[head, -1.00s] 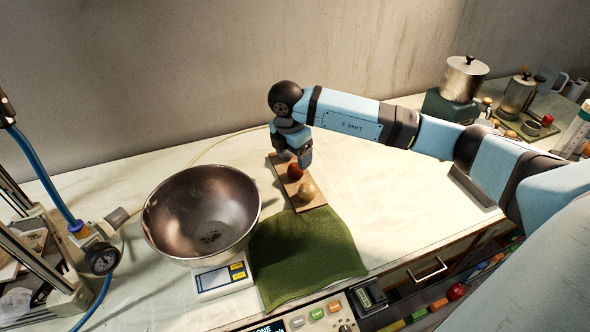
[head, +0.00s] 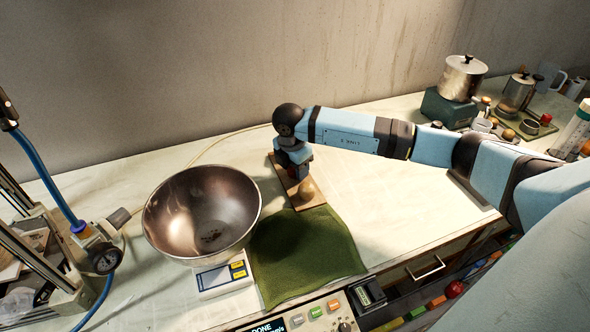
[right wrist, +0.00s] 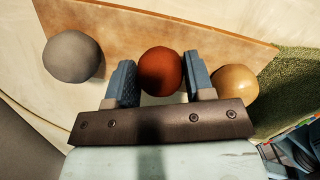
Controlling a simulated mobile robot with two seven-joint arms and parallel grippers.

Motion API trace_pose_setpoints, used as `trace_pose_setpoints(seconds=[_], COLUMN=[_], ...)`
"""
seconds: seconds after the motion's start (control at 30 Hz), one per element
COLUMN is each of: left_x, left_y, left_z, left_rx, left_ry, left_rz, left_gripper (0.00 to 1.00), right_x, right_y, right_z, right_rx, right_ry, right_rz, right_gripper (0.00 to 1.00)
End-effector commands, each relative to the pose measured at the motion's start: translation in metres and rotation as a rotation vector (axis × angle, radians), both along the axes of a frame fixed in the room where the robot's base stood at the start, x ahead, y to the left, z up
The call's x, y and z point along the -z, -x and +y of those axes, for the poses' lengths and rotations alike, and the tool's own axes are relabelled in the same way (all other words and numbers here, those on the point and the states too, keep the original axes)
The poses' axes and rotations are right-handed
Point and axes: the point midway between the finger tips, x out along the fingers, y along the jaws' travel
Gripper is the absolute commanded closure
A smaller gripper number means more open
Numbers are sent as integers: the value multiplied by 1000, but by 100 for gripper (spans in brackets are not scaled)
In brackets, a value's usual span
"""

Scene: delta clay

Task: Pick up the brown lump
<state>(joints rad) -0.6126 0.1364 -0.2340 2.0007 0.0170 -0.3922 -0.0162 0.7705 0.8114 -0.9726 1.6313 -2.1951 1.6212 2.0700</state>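The brown lump, a round reddish-brown ball (right wrist: 161,72), sits on a wooden board (right wrist: 205,28) between my right gripper's two blue fingers. In the head view that gripper (head: 297,172) points down over the board and mostly hides this ball. The fingers (right wrist: 160,80) are apart, one on each side, close to the ball; I see no clear grip. A grey ball (right wrist: 72,56) lies left of the fingers. A tan ball (right wrist: 237,82) lies just right of the right finger and also shows in the head view (head: 309,191). My left gripper is not in view.
A large metal bowl (head: 180,222) stands on a scale (head: 222,279) left of the board. A green cloth (head: 310,255) lies in front of the board. Pots and a tray stand at the far right. The table right of the board is clear under my arm.

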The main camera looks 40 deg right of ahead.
Motion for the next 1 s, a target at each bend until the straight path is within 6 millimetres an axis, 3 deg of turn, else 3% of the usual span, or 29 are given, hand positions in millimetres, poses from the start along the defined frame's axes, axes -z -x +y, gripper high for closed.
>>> trace_pose_setpoints(seconds=[0.37,0.53,0.67,1.0], left_x=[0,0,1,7], left_y=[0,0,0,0], left_z=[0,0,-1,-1], left_rx=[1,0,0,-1], left_ry=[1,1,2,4], left_rz=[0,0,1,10], left_gripper=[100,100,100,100], right_x=[-3,-17,-41,-138], right_y=[0,-1,-1,-1], right_z=[0,0,0,0], right_rx=[1,1,0,-1], right_ry=[0,0,-1,0], right_rz=[-1,-2,-5,-6], right_gripper=[77,77,77,77])
